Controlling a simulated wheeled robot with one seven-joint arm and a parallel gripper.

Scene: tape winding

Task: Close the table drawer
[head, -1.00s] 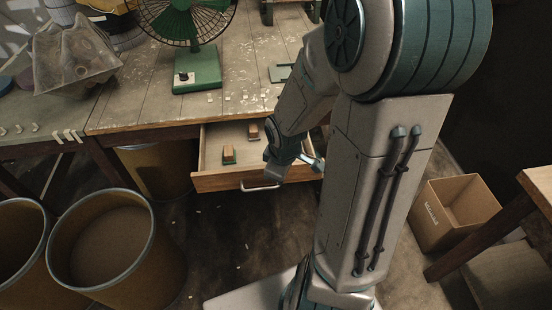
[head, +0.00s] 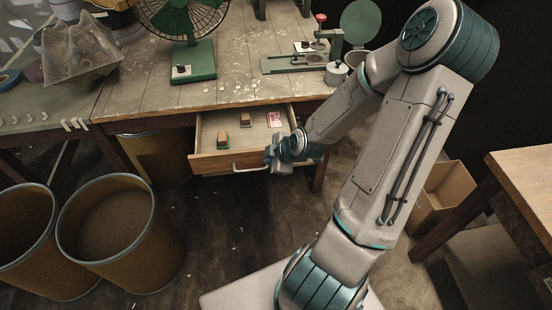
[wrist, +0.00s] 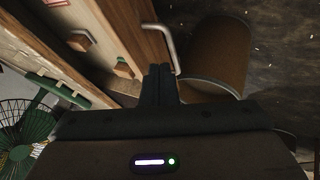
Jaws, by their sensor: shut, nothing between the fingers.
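The table drawer (head: 238,160) stands open below the tabletop, and its inside is visible. Its metal handle (head: 248,169) is on the wooden front; the handle also shows in the wrist view (wrist: 169,45). My gripper (head: 272,154) is at the drawer front, just right of the handle. In the wrist view its fingers (wrist: 160,70) are together and empty, close to the drawer front and the handle's near end. I cannot tell whether they touch. Two small blocks, one (head: 223,139) and another (head: 246,119), and a red-and-white item (head: 274,119) lie in the drawer.
The worktable (head: 150,88) carries a green fan (head: 193,62) and a metal device (head: 305,58). Drum-like bins (head: 118,235) stand at the lower left. A cardboard box (head: 440,190) and another table (head: 525,175) are at the right. The floor before the drawer is clear.

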